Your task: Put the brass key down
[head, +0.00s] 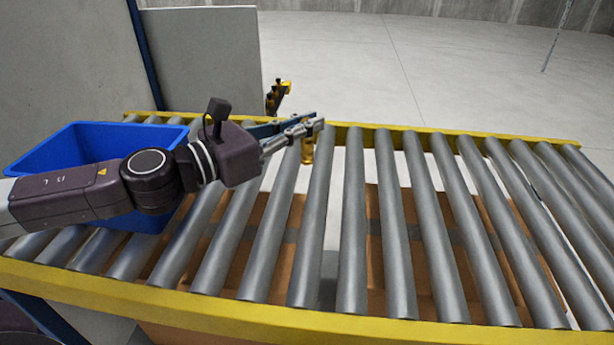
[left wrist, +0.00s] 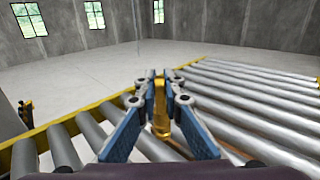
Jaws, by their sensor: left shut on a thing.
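My left gripper (head: 312,124) reaches in from the left over the far side of the roller conveyor. It is shut on the brass key (head: 308,150), whose golden body hangs down below the fingertips. In the left wrist view the brass key (left wrist: 160,108) stands upright between the two blue-padded fingers of my left gripper (left wrist: 158,82). The key's lower end is near the rollers; I cannot tell whether it touches them. The fingers hide part of its upper end. My right gripper is in neither view.
The roller conveyor (head: 352,230) has yellow side rails and gaps between grey rollers. A blue crate (head: 60,140) stands on it at the left, partly behind my arm. Brown cardboard (head: 270,225) shows below the rollers. The rollers to the right are clear.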

